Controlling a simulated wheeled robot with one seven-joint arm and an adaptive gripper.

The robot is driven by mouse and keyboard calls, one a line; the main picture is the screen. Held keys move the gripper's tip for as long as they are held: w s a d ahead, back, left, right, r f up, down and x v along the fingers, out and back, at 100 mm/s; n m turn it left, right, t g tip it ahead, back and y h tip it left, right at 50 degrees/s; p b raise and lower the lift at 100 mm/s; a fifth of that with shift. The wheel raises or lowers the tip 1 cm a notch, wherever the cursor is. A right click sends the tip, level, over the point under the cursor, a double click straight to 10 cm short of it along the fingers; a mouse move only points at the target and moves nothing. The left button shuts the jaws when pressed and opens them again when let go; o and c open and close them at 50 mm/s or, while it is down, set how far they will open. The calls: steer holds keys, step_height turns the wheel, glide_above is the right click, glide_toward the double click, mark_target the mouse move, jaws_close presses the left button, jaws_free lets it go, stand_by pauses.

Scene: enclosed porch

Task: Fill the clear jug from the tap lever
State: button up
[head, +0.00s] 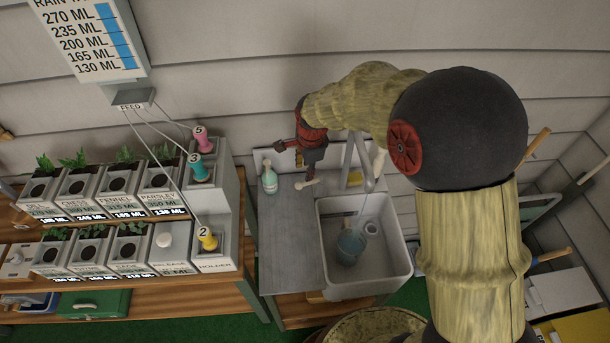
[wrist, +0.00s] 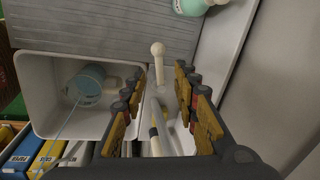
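The clear jug (head: 350,247) stands in the white sink (head: 405,262), bluish inside; its level is hard to read. It also shows in the wrist view (wrist: 88,83). A thin bluish stream runs down to it from the grey tap (head: 349,160). A tap lever with a pale round knob (wrist: 157,50) lies ahead of and between my fingers in the wrist view. My gripper (wrist: 161,82) is open, its fingers apart on either side of the lever's line; I see no contact. In the head view my gripper (head: 312,158) is above the left side of the tap.
A teal soap bottle (head: 269,179) stands at the back left of the grey drainboard (head: 290,238). The wall is close behind the tap. The drainboard's front is clear.

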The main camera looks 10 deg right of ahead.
steer(key=shift+s+r, duration=0.2)
steer(key=shift+r, duration=0.6)
steer(key=shift+s+r, duration=0.15)
steer(key=shift+r, duration=0.65)
steer(key=shift+d+f, duration=0.1)
stand_by(4.4)
steer(key=b, duration=0.1)
glide_toward(313, 181)
steer(key=f, duration=0.2)
steer(key=w+f+b, duration=0.1)
steer(key=f, duration=0.5)
steer(key=shift+w+a, duration=0.3)
steer(key=shift+w, duration=0.05)
steer(key=shift+c, duration=0.7)
jaws_close()
